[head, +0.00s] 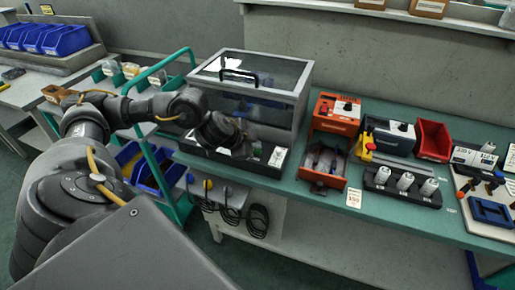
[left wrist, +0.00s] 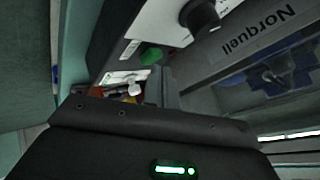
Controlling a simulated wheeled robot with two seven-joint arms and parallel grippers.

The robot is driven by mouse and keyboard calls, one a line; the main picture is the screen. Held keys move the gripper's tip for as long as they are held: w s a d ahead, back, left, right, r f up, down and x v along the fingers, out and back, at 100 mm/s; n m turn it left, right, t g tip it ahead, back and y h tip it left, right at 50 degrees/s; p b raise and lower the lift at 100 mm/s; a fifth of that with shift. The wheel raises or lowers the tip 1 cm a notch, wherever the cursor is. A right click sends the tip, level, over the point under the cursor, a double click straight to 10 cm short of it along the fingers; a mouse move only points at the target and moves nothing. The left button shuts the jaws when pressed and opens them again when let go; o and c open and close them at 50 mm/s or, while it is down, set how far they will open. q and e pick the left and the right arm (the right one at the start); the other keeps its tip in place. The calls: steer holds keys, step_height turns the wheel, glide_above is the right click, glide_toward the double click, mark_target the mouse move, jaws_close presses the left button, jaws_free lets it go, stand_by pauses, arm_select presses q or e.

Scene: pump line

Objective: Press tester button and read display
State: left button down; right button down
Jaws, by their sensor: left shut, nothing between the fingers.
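The tester (head: 292,92) is a grey box with a clear lid and black handle on the green bench in the head view. Its low front (head: 262,160) carries a white label. My left gripper (head: 243,150) is shut and empty at this front, and my arm hides part of it. In the left wrist view a round green button (left wrist: 152,55) shows just beyond the gripper, beside a white panel (left wrist: 165,20) with a black knob (left wrist: 200,12). I cannot tell whether the gripper touches the button. No readable display shows. My right gripper is not in view.
Right of the tester are an orange unit (head: 336,112), an open orange tray (head: 325,163), a red bin (head: 434,140) and a black rack (head: 402,188) of white cylinders. A green-framed cart (head: 150,75) stands left. Cables (head: 257,220) hang below the bench.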

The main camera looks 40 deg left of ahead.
arm_select(q)
steer(key=shift+f, duration=0.4)
steer(key=shift+r, duration=0.1)
stand_by(0.5)
steer(key=shift+r+p, duration=0.8)
steer(key=shift+p, duration=0.1)
step_height(320, 180, up, 5)
steer(key=p, duration=0.5)
steer(key=shift+p, duration=0.35)
stand_by(0.4)
